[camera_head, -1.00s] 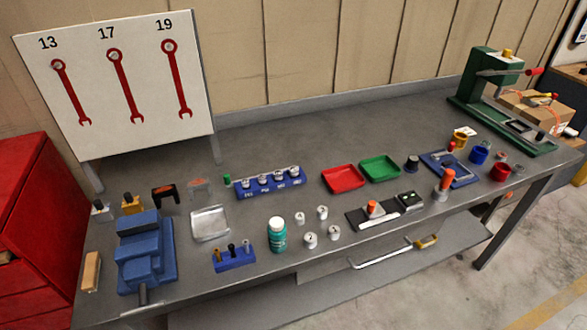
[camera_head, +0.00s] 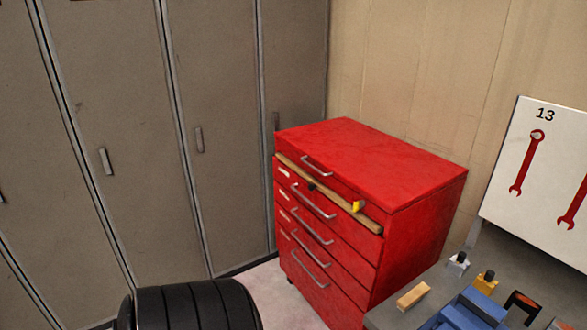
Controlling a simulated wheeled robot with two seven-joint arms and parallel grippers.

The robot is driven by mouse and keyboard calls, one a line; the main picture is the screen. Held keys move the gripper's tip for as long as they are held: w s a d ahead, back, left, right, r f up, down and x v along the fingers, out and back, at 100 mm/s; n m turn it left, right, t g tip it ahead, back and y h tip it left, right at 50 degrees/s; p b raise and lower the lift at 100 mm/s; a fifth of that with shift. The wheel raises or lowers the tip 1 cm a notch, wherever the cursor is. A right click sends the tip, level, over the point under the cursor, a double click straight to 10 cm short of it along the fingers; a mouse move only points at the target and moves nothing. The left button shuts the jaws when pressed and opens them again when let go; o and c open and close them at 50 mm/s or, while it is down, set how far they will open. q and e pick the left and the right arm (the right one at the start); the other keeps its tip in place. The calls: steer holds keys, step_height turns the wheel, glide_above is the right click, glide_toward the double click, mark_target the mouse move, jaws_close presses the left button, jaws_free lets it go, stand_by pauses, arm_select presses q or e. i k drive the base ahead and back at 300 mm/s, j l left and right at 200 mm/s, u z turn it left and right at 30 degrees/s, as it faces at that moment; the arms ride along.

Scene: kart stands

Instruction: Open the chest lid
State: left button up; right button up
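The red tool chest (camera_head: 410,240) stands in the corner, right of centre in the head view. Its flat red lid (camera_head: 370,157) is closed on top. A silver handle (camera_head: 316,166) sits on the front just under the lid's edge. Several drawers with silver handles run down the front below it, all looking shut. A wooden strip (camera_head: 330,196) runs across the front, with a yellow item (camera_head: 358,206) at its right part. Neither of my grippers is in view.
Grey lockers (camera_head: 120,130) line the left wall. A stack of black tyres (camera_head: 190,306) stands in front of them. The workbench (camera_head: 400,318) with a blue vise (camera_head: 468,310) is at the lower right, close to the chest. A wrench board (camera_head: 510,180) stands behind it. Some floor shows left of the chest.

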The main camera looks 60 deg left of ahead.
mark_target(394, 174)
steer(key=u, duration=1.7)
